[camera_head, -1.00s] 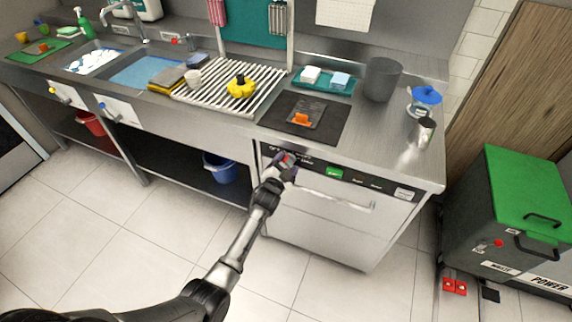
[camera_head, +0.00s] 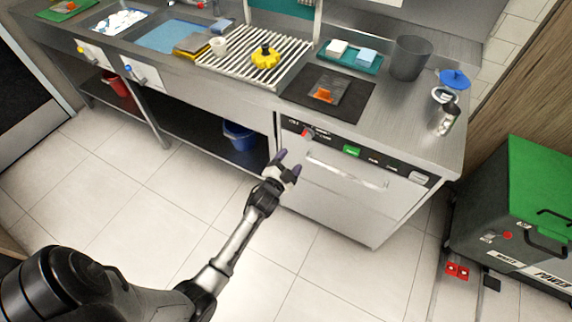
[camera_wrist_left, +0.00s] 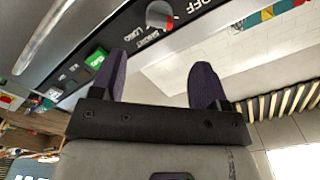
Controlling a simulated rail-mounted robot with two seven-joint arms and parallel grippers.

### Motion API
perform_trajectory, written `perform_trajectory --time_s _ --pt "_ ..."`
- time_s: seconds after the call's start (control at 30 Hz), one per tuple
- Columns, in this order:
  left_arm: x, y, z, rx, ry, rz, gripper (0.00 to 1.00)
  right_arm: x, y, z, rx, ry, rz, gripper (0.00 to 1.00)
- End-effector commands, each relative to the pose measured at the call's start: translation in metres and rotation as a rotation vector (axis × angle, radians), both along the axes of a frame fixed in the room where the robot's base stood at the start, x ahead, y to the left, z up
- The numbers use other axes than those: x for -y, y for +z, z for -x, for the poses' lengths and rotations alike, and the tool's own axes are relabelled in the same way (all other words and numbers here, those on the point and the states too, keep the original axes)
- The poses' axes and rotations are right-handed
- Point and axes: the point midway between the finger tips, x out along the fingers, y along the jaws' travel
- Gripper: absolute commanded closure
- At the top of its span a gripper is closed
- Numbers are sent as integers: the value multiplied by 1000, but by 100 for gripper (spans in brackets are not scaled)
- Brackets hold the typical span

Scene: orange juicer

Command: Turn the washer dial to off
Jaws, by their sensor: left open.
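The washer (camera_head: 335,190) is a steel front-loading unit under the counter, with a black control strip along its top. Its dial (camera_head: 307,132) is a small round knob with a red mark at the strip's left end. In the left wrist view the dial (camera_wrist_left: 159,13) is partly cut by the top edge; its red part faces the lettering, around SHORT and toward OFF. I cannot tell the exact setting. My left gripper (camera_head: 289,158) is open and empty, below and left of the dial, apart from it. Its two fingers (camera_wrist_left: 160,85) show in the wrist view. My right gripper is not in view.
A green button (camera_head: 352,151) and the door handle (camera_head: 345,172) lie right of the dial. A blue bucket (camera_head: 239,136) stands under the counter to the left. The floor before the washer is clear.

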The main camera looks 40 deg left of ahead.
Motion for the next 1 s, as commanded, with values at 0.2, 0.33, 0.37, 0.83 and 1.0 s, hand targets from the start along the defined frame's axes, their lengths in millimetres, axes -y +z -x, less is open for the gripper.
perform_trajectory --time_s 0.2,0.33,0.37,0.83,1.0 --pt "5 0 18 0 0 -1 32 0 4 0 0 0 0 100" --pt "6 0 21 1 -1 0 32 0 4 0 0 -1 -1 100" --pt "6 0 22 1 -1 0 32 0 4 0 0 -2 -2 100" --pt "6 0 22 0 0 0 32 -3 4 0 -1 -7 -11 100" --pt "6 -2 22 -2 4 34 32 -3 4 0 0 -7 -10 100"
